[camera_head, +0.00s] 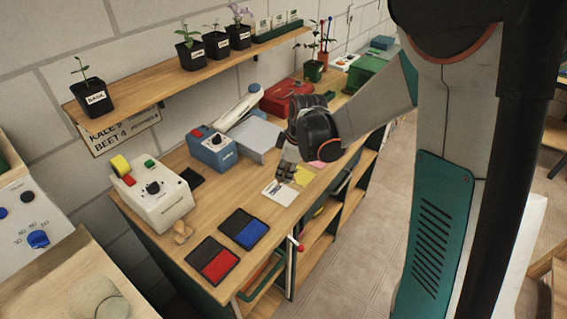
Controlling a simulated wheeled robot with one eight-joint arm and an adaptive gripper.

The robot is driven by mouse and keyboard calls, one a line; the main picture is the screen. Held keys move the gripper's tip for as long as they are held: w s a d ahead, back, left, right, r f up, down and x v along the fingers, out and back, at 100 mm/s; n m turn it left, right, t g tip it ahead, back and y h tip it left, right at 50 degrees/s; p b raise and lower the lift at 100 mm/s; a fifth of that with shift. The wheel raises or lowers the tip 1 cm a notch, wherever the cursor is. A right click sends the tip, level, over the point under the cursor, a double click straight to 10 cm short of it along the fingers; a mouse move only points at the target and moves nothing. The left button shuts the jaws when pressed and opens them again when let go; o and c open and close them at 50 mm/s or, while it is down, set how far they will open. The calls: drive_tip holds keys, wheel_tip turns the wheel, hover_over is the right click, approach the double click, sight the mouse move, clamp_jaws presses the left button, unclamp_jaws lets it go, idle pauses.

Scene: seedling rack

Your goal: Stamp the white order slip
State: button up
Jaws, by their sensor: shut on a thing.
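The white order slip (280,193) lies flat on the wooden bench, with dark print on its face. A yellow slip (303,176) and a pink slip (317,165) lie beyond it to the right. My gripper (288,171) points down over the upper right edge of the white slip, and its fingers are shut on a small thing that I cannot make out. Whether that thing touches the paper cannot be told. A red ink pad (217,265) and a blue ink pad (247,232) lie open nearer the front. A wooden stamp-like piece (183,233) stands left of them.
A cream machine (152,193) with a yellow roll and a blue-grey box (213,149) stand along the wall side. A shelf with potted seedlings (190,54) hangs above.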

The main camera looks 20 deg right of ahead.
drive_tip(key=shift+f+b, duration=1.85)
drive_tip(key=shift+f, duration=1.05)
drive_tip(key=shift+s+f+b, duration=0.1)
drive_tip(key=shift+f+b, duration=0.45)
drive_tip(key=shift+b, duration=0.05)
idle(0.3)
drive_tip(key=shift+r+p, duration=2.4)
drive_tip(key=shift+r, duration=1.15)
